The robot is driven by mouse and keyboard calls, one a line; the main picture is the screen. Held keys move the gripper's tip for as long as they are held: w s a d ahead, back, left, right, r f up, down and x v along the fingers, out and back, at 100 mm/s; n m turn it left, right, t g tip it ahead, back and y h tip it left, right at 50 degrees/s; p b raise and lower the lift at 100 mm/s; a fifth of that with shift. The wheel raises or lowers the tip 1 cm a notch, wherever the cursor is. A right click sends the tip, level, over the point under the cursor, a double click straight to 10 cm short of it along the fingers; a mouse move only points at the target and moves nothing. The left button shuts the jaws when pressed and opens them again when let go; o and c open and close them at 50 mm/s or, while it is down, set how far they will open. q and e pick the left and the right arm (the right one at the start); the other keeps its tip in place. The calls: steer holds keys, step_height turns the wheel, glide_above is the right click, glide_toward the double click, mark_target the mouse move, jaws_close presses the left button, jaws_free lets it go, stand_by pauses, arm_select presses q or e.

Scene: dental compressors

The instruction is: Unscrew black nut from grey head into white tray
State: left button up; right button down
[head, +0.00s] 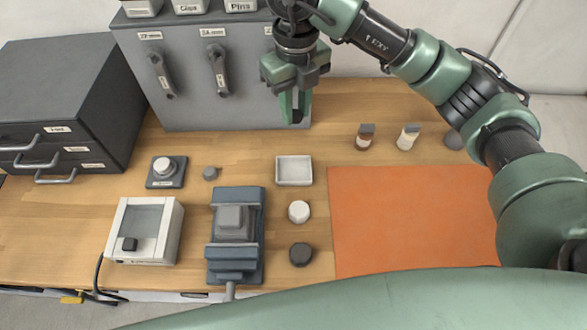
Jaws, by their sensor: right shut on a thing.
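My right gripper (296,114) is at the front of the grey tool panel, above and behind the white tray. It is shut on a small dark thing, mostly hidden between the fingers; I cannot tell what it is. The white tray (294,171) lies on the bench and looks empty. A grey block-shaped head (234,222) sits in the blue-grey vise (232,257); no black nut is clearly visible on it. A dark round piece (300,254) lies right of the vise. My left gripper is out of view.
The orange mat (410,220) is bare.

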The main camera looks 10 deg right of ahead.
steer(key=shift+a+r+m, duration=0.1)
steer(key=shift+m, duration=0.3)
steer(key=shift+f, duration=0.2)
steer(key=p, duration=0.4)
glide_above(294, 172)
steer(key=shift+m, duration=0.3)
step_height(294, 172, down, 15)
steer(key=shift+r, duration=0.15)
step_height(294, 172, down, 5)
steer(key=shift+p, duration=0.65)
steer(key=c, duration=1.2)
jaws_free()
